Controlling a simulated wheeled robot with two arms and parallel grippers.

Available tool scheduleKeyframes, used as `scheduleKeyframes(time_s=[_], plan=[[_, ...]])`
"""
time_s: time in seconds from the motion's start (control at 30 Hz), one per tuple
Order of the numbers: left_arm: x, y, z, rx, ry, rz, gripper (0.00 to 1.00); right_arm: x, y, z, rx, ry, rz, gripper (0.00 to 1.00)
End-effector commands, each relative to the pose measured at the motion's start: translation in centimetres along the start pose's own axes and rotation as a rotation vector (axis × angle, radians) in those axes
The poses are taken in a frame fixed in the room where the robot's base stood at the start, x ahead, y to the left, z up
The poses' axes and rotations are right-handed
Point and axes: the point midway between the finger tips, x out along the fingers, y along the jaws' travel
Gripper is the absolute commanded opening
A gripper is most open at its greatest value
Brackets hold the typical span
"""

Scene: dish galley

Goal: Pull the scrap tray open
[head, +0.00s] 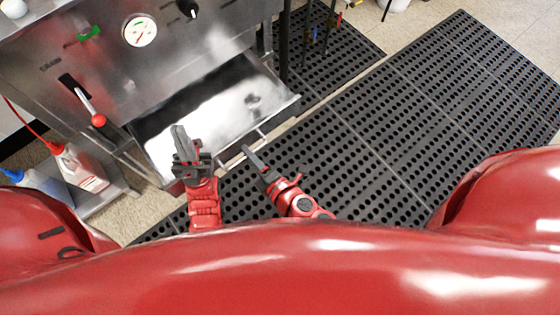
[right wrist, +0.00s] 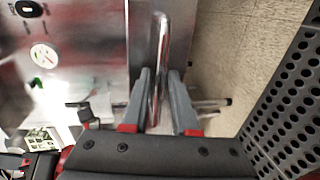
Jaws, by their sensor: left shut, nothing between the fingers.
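The scrap tray (head: 160,135) is a shiny metal drawer standing out from the steel machine in the head view, its inside showing. A thin bar handle (head: 262,133) runs along its front; the bar also shows in the right wrist view (right wrist: 161,45). My right gripper (head: 247,152) is at the front of the tray by the handle. In the right wrist view its fingers (right wrist: 160,85) are apart, one on each side of the bar, with gaps showing. My left gripper (head: 179,132) is shut and empty, in front of the tray's near left part and hiding some of it.
The steel machine (head: 165,65) has a gauge (head: 139,31) and a red-knobbed lever (head: 98,121). Bottles (head: 80,168) stand on a low shelf at left. Black perforated mats (head: 420,110) cover the floor at right, with free room there.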

Motion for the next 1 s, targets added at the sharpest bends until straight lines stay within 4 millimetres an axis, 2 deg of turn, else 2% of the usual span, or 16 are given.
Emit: scheduleKeyframes(time_s=[0.2,0.43,0.57,0.97,1.0], plan=[[-1.5,0.1,0.2,0.000,0.000,0.000,0.00,-3.8,-0.7,0.1,-0.001,-0.001,-0.005,0.27],[-3.2,0.2,0.6,0.000,0.000,0.000,0.00,-8.4,-0.5,0.0,0.002,-0.001,-0.003,0.27],[-3.5,0.2,0.6,0.000,0.000,0.000,0.00,-11.1,-0.4,0.1,0.001,-0.002,-0.006,0.27],[-1.9,0.1,0.3,0.000,0.000,0.000,0.00,-14.1,0.1,0.0,-0.002,0.001,-0.002,0.27],[-1.6,0.1,0.3,0.000,0.000,0.000,0.00,-14.8,0.1,0.2,-0.002,-0.006,-0.003,0.27]])
